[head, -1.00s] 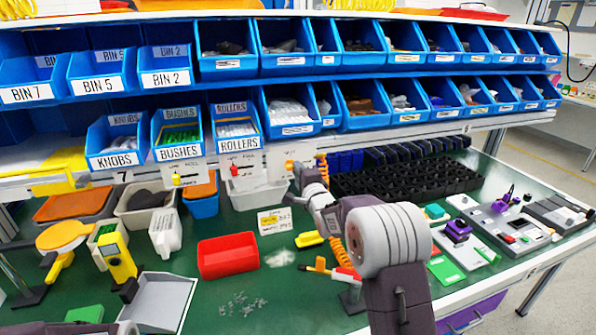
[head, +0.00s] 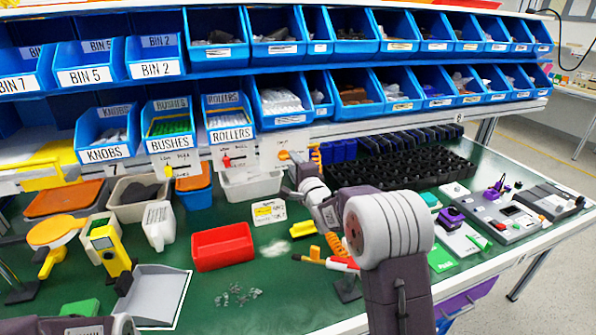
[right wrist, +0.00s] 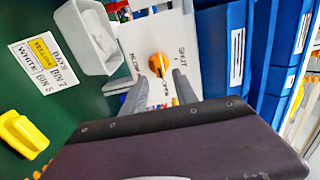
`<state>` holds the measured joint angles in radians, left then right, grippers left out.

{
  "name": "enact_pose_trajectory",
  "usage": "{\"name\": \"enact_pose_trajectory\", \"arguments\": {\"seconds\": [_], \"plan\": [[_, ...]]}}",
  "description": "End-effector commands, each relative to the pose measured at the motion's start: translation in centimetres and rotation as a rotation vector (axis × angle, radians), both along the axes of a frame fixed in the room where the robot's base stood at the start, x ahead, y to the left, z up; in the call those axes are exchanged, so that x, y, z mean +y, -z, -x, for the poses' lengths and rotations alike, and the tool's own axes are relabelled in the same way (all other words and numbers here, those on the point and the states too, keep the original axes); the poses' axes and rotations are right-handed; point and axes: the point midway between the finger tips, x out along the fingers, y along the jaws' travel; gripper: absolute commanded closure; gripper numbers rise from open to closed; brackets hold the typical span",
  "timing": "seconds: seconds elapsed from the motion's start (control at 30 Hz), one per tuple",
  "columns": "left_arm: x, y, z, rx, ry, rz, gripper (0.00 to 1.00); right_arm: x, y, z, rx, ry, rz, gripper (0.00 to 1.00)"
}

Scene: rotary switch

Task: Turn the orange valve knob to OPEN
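The orange valve knob (right wrist: 158,64) sits on a white panel (right wrist: 150,35) with small printed labels around it, mostly too small to read. In the head view the knob (head: 284,155) shows beside the tip of my right arm. My right gripper (right wrist: 160,92) is open. Its two grey fingers point at the panel, with the knob between and just beyond their tips in the wrist view. I cannot tell whether they touch it. In the head view the right gripper (head: 293,166) is small and partly hidden by its own arm. My left gripper is not in view.
Blue bins stand on shelves above the panel. A red slider (head: 227,161) and a yellow slider (head: 168,171) are on panels to the left. A grey bin (head: 250,184) stands below the knob panel. A red tray (head: 222,247) and a yellow block (right wrist: 22,133) lie on the green bench.

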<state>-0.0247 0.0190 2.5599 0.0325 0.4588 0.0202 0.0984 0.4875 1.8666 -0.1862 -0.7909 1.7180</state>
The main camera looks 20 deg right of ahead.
Motion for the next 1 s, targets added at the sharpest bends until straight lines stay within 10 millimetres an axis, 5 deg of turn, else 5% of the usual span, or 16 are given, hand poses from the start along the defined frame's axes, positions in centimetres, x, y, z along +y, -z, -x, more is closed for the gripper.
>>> {"name": "enact_pose_trajectory", "arguments": {"seconds": [0.33, 0.83, 0.93, 1.0], "plan": [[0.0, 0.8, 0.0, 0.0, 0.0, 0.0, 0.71, -0.3, 0.0, 6.5, 0.0, 0.002, -0.001, 0.65], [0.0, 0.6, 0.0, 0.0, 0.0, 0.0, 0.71, -0.2, -0.1, 7.1, 0.0, 0.0, -0.001, 0.65], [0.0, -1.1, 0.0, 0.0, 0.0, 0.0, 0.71, 0.7, -2.6, 7.2, -0.014, -0.017, 0.001, 0.65], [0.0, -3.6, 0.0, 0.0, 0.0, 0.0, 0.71, 2.1, -6.2, 7.8, -0.032, -0.041, 0.002, 0.65]]}}
